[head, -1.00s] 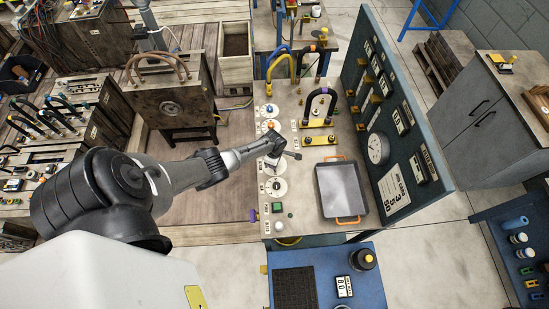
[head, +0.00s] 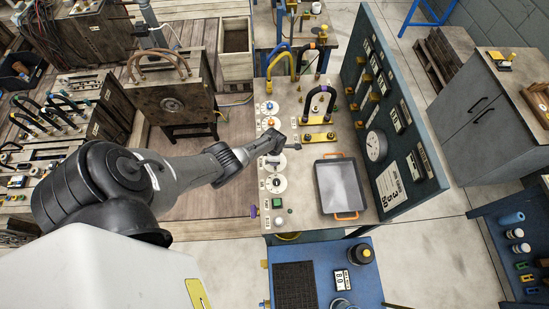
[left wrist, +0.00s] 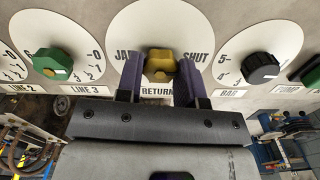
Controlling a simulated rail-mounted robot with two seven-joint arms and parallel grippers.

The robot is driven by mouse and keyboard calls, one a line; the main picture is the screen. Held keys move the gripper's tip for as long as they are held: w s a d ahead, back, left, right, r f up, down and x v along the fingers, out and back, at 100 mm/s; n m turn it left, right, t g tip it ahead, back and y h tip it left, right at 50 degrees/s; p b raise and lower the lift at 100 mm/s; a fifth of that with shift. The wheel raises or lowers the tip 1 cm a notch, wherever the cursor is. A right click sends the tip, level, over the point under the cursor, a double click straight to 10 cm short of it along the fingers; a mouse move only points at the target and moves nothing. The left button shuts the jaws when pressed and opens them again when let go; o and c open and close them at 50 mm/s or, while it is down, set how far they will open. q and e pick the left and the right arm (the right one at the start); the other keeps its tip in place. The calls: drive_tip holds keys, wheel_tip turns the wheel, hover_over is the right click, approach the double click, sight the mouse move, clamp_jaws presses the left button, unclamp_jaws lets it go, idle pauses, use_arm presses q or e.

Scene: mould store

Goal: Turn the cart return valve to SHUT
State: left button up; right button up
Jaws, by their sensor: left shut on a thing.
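The return valve is a yellow knob (left wrist: 160,66) on a white round dial in the left wrist view, above a RETURN label. SHUT is printed to its right and a word starting JA to its left, partly hidden by a finger. Which way the knob points is hard to tell. My left gripper (left wrist: 159,78) has its purple fingers on both sides of the knob and is shut on it. In the head view my left gripper (head: 276,150) is over the cart's dial row, and its wrist hides the knob. My right gripper is not in view.
A green LINE 3 knob (left wrist: 52,64) and a black BAR knob (left wrist: 261,68) flank the valve. On the cart top stand a grey tray (head: 341,186) and a black hose loop (head: 318,103). An upright gauge panel (head: 393,120) borders the cart's right side.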

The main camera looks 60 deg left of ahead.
use_arm(q)
drive_tip(key=o, duration=0.9)
drive_tip(key=shift+r+p, duration=0.45)
drive_tip(key=shift+r, duration=0.1)
wheel_tip(320, 180, up, 13)
drive_tip(key=p, duration=0.4)
drive_tip(key=shift+f+p, duration=0.15)
drive_tip(key=shift+p, duration=0.15)
